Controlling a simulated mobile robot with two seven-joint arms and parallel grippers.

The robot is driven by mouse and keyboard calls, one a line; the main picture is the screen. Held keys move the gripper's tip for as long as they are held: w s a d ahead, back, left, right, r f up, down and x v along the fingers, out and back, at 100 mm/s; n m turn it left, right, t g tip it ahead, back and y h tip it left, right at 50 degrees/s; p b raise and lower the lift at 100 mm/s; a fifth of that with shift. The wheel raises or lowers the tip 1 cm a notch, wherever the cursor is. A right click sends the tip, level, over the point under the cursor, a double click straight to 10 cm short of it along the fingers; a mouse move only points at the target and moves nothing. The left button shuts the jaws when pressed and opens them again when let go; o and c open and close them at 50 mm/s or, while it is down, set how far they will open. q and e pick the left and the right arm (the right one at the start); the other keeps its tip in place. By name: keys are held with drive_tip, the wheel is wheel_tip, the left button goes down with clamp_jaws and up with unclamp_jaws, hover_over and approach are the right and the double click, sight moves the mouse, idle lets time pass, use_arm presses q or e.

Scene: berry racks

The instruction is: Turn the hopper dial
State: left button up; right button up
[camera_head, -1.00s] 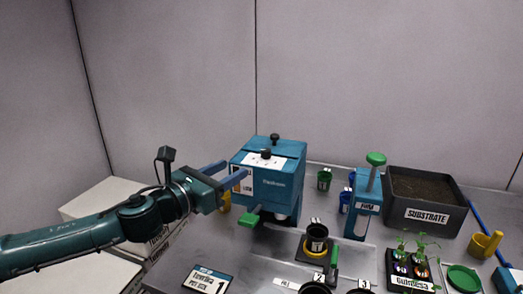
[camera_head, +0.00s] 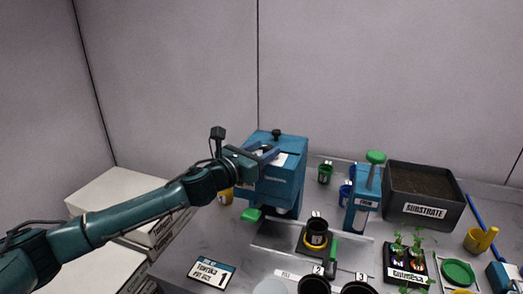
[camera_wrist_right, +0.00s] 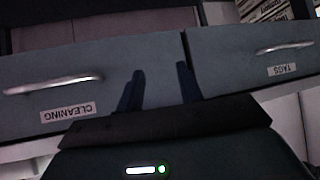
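The hopper (camera_head: 270,185) is a blue box standing on the bench in the head view, with a green lever (camera_head: 251,214) low on its front and a black knob (camera_head: 276,134) at its top back. My left gripper (camera_head: 268,152) is at the white plate (camera_head: 280,160) on the hopper's top, where the dial sits. Its blue fingers cover most of the dial, and I cannot tell whether they are closed on it. My right gripper (camera_wrist_right: 160,88) shows in the right wrist view, with its two fingers apart and nothing between them, in front of drawers.
A black pot (camera_head: 316,232) stands on a yellow-ringed base right of the hopper. A blue press (camera_head: 362,199) with a green knob and a substrate bin (camera_head: 418,212) are further right. Drawers labelled CLEANING (camera_wrist_right: 68,112) and TAGS (camera_wrist_right: 282,69) face the right wrist.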

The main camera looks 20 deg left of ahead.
use_arm(q)
drive_tip(key=c, duration=0.9)
drive_tip(key=shift+d+n+y, duration=0.1)
drive_tip(key=shift+n+y, duration=0.2)
drive_tip(key=shift+y, duration=0.2)
drive_tip(key=n+y, duration=0.1)
drive_tip(key=y, duration=0.1)
drive_tip(key=d+n+t+y, duration=0.1)
drive_tip(key=n+y, duration=0.1)
drive_tip(key=shift+s+y, duration=0.15)
drive_tip(key=shift+y, duration=0.25)
drive_tip(key=shift+d+n+y, duration=0.15)
drive_tip(key=shift+n+y, duration=0.95)
drive_tip(key=shift+y, duration=0.45)
drive_tip(key=shift+d+n+y, duration=0.1)
drive_tip(key=shift+n+y, duration=1)
drive_tip(key=shift+y, duration=0.45)
drive_tip(key=o, duration=1)
